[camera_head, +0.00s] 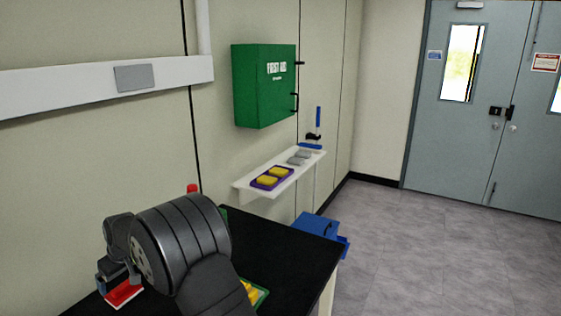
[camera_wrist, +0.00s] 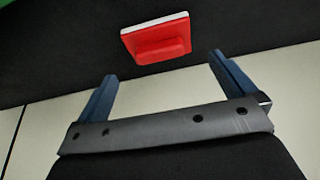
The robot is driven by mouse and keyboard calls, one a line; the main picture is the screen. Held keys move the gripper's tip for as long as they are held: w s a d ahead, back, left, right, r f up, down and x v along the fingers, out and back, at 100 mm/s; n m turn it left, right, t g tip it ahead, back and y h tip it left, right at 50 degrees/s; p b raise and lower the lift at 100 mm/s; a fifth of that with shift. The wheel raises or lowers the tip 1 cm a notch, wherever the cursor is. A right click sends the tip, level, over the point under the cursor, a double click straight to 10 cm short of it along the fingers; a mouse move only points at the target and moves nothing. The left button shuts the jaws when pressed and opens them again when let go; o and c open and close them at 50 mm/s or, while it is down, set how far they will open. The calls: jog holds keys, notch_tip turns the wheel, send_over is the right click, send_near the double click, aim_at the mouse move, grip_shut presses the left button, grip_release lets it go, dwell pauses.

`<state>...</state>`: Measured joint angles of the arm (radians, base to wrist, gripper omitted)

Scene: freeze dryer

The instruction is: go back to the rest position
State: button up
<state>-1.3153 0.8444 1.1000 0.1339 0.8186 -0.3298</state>
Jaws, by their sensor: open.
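My gripper (camera_wrist: 163,66) is open, with its two blue fingers spread apart and nothing between them. A red block with a raised grip and a white edge (camera_wrist: 158,38) lies on the black bench, just beyond the fingertips in the wrist view. In the head view my dark arm is bent over the bench at the lower left. Its gripper end is largely hidden by the arm, beside the red and white block (camera_head: 124,293).
The black bench (camera_head: 285,250) is clear to the arm's right. A green tray with yellow pieces (camera_head: 257,293) is partly hidden by the arm. A wall shelf (camera_head: 245,187) holds a purple tray, under a green first aid cabinet (camera_head: 264,85). A blue bin (camera_head: 318,228) stands beyond the bench.

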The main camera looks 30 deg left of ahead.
aim_at(122, 285)
jog(key=x, duration=0.6)
jog(key=shift+a+f, duration=0.1)
jog(key=shift+f, duration=0.2)
jog(key=shift+a+r, duration=0.1)
jog(key=shift+r, duration=1.45)
jog(key=shift+f, duration=0.1)
